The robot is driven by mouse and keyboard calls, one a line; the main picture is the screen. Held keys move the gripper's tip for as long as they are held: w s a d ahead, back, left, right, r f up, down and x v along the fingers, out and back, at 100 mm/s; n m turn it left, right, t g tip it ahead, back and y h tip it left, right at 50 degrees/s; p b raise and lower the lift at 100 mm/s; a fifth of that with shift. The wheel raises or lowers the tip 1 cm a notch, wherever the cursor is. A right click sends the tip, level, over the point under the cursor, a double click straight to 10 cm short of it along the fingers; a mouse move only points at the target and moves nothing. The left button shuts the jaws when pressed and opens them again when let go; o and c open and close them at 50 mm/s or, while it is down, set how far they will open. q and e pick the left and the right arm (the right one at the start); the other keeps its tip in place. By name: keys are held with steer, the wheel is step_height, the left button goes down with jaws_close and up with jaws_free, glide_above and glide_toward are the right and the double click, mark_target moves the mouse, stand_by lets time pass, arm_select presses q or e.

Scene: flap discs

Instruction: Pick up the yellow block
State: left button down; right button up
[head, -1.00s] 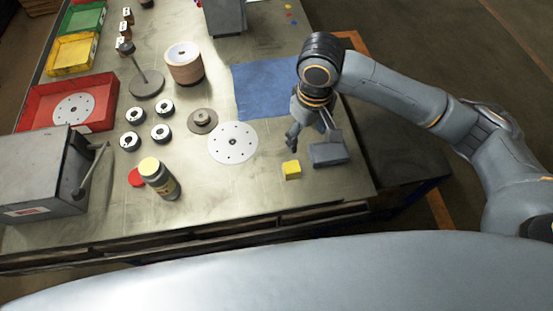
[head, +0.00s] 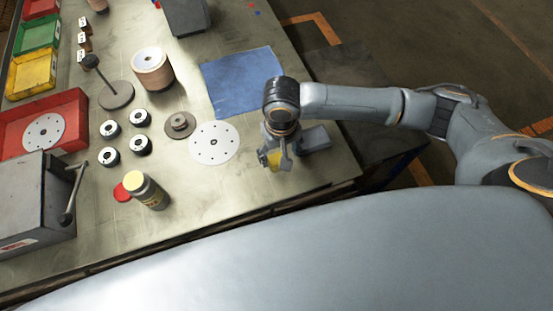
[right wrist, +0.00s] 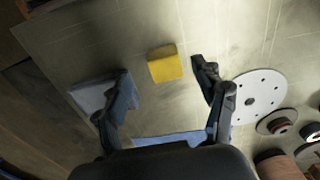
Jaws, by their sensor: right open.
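The yellow block (right wrist: 165,63) lies on the metal table in the right wrist view, between and a little beyond my open fingertips. In the head view the yellow block (head: 275,158) is partly hidden by my right gripper (head: 274,157), which is over it. In the right wrist view my right gripper (right wrist: 160,78) has its two fingers spread wide with nothing between them. I cannot tell the exact height above the block. My left gripper is not in view.
A grey block (head: 314,139) lies close beside the right gripper. A white perforated disc (head: 214,143) is on its other side, with a blue cloth (head: 240,80) behind. A yellow-capped jar (head: 147,191) stands further left. The table front near the block is clear.

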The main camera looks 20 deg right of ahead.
mark_target(278, 161)
steer(key=f, duration=0.1)
steer(key=f+p, duration=0.1)
steer(key=f, duration=0.3)
steer(key=shift+w+a, duration=0.1)
steer(key=shift+a, duration=0.2)
steer(key=shift+r, duration=0.1)
steer(key=c, duration=1)
